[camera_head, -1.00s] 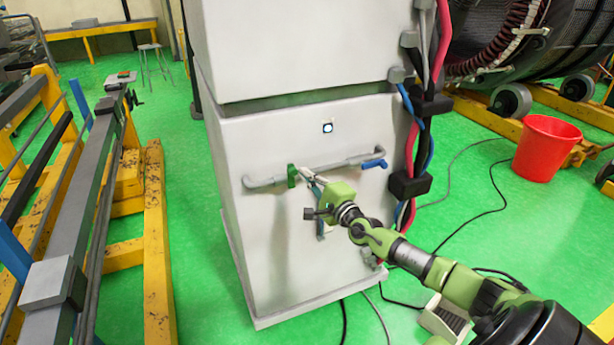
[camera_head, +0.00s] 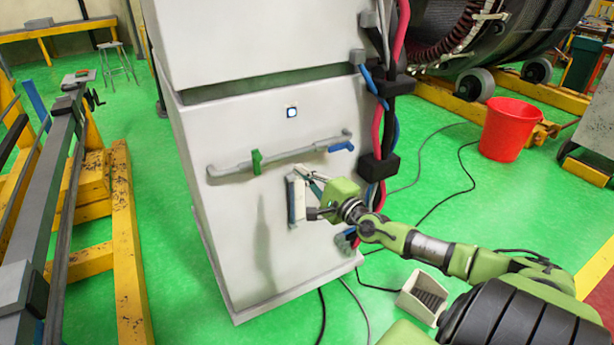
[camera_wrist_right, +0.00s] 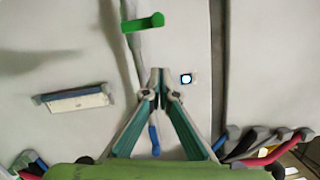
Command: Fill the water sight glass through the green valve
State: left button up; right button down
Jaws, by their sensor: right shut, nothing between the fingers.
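The green valve (camera_head: 257,161) sits on the grey pipe (camera_head: 290,155) across the white cabinet's front; its handle stands roughly upright. It also shows at the top of the right wrist view (camera_wrist_right: 143,22). The sight glass (camera_head: 296,200) is a narrow upright strip below the pipe, whitish with a blue-grey edge; it shows in the right wrist view too (camera_wrist_right: 72,98). Its level I cannot tell. My right gripper (camera_head: 300,172) is shut and empty, in front of the cabinet, right of the green valve and near the sight glass's top. My left gripper is not in view.
A blue valve (camera_head: 341,147) is at the pipe's right end. A small lit square (camera_head: 292,112) is above the pipe. Thick cables (camera_head: 378,150) run down the cabinet's right edge. A red bucket (camera_head: 509,129) stands at right; yellow frames (camera_head: 125,240) at left.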

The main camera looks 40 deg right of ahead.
jog(key=shift+s, duration=0.85)
jog(key=shift+f, duration=0.1)
